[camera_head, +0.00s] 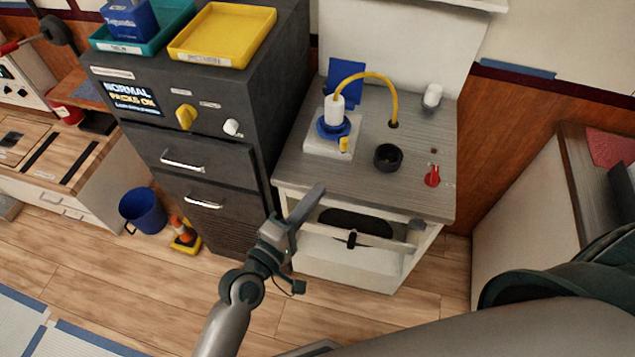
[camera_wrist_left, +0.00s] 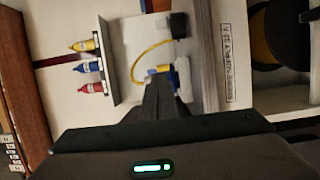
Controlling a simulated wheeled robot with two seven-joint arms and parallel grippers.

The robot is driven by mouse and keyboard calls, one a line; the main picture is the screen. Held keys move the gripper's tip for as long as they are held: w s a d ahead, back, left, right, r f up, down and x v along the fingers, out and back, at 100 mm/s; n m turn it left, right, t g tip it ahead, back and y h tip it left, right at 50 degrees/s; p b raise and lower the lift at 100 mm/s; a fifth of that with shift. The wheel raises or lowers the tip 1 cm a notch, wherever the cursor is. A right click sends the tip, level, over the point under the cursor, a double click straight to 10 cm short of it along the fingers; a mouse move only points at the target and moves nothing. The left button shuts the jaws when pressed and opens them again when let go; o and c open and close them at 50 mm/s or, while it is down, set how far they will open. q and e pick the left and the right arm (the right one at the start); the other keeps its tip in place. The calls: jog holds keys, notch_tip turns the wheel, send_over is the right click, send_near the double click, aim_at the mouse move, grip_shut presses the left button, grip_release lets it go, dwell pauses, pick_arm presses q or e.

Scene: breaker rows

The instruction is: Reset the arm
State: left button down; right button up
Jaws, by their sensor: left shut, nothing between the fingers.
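My left gripper (camera_head: 306,207) is in the lower middle of the head view, in front of the grey-topped workbench (camera_head: 410,190). Its fingers are together with nothing between them, and they point up and right toward the bench's front edge. The gripper also shows in the left wrist view (camera_wrist_left: 160,90), shut, seen from behind. It looks apart from the bench and the things on it. My right gripper is not in view. A large dark and grey part at the lower right of the head view looks like my own other arm.
The bench holds a blue and white device (camera_head: 333,127) with a yellow hose, a black cup (camera_head: 388,157) and a red knob (camera_head: 432,176). A dark cabinet (camera_head: 200,150) with yellow (camera_head: 222,34) and teal trays stands left. A blue bucket (camera_head: 143,210) and orange cone stand on open wooden floor.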

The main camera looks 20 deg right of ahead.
pick_arm(q)
jog(key=shift+s+a, duration=0.25)
jog(key=shift+s, duration=0.15)
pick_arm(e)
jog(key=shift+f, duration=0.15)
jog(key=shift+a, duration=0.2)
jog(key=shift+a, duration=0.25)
